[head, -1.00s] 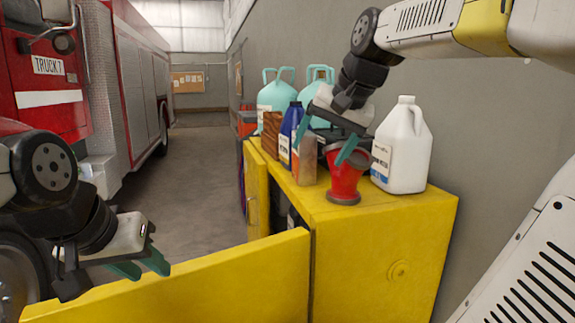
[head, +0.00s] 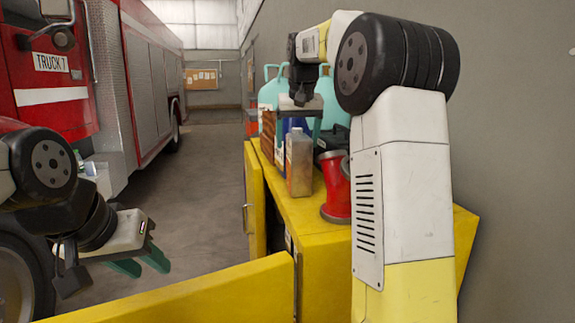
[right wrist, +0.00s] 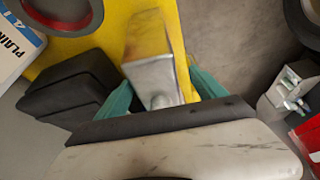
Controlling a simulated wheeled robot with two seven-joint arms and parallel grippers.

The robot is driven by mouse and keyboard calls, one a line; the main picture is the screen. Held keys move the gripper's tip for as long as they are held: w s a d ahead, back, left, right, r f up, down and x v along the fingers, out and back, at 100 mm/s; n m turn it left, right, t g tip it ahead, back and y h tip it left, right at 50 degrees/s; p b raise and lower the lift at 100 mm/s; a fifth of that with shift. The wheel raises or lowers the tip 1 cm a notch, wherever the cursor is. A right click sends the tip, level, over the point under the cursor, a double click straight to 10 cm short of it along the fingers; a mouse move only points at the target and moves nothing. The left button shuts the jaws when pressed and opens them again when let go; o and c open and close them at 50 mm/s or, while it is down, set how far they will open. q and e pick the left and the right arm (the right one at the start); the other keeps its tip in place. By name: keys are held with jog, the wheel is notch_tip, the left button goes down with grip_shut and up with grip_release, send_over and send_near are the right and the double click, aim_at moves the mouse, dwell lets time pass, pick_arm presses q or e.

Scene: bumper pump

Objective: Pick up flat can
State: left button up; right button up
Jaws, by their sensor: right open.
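The flat can (head: 299,160) is a narrow grey-brown metal can standing upright near the left edge of the yellow cabinet top. In the right wrist view the can (right wrist: 150,62), with its small cap, lies between the two teal fingers. My right gripper (right wrist: 160,92) is open, with a finger to either side of the can; I cannot tell whether either finger touches it. In the head view the right gripper's body is above and just behind the can, its fingers mostly hidden. My left gripper (head: 140,265) is open and empty, above the floor at the left.
The yellow cabinet (head: 290,205) has an open door (head: 200,295) in front. A red flared container (head: 337,187) stands right of the can. A blue bottle (head: 288,124), teal jugs (head: 334,112) and a dark box (right wrist: 70,90) stand close by. A fire truck (head: 150,70) is at left.

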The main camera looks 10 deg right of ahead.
jog(key=x, duration=0.4)
jog(key=shift+s+d+f, duration=0.15)
jog(key=shift+s+d, duration=0.05)
jog(key=shift+d, duration=0.05)
grip_shut()
